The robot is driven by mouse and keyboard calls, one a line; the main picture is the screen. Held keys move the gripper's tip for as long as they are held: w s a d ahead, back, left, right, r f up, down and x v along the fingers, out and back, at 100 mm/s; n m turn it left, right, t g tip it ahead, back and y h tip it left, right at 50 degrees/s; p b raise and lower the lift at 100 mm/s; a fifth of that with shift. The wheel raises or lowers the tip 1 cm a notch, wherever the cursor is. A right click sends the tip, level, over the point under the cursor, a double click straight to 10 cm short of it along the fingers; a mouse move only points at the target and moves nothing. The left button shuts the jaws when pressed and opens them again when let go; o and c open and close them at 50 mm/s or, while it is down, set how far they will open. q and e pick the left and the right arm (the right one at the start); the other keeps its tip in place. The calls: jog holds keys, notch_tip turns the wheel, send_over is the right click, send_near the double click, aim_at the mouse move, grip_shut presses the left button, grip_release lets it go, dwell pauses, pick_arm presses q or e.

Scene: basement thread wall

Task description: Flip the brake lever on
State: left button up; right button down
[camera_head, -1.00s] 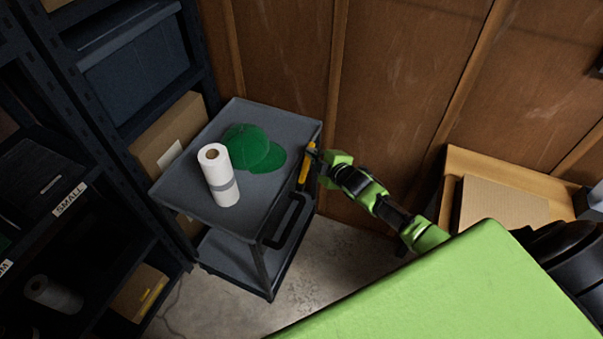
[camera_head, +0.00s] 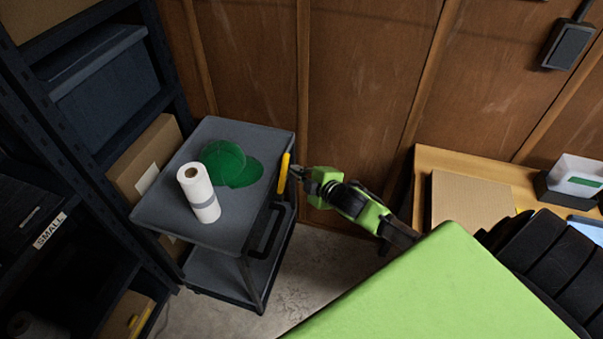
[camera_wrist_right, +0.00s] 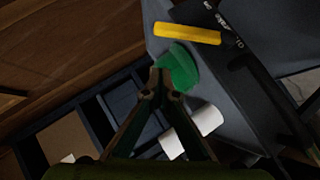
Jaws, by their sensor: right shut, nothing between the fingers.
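The brake lever (camera_head: 283,174) is a yellow bar on the right edge of the grey cart (camera_head: 228,244), near the wall end of the black handle. It also shows in the right wrist view (camera_wrist_right: 188,33), at the top beside the dark handle bar. My right gripper (camera_head: 297,172) is just right of the lever; I cannot tell whether it touches it. In the right wrist view my right gripper's fingertips (camera_wrist_right: 160,80) meet, empty, below the lever in the picture. My left gripper is not in view.
The cart top holds a green cap (camera_head: 226,163) and a paper roll (camera_head: 199,194). Dark shelving (camera_head: 110,155) stands left of the cart. A wood-panelled wall (camera_head: 365,70) is behind. At right, a wooden bench (camera_head: 460,160) carries a cardboard box (camera_head: 472,202). Some concrete floor is clear.

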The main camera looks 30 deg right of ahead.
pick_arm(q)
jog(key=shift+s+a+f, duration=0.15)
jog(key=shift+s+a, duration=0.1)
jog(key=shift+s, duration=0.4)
pick_arm(e)
jog(key=shift+v, duration=1)
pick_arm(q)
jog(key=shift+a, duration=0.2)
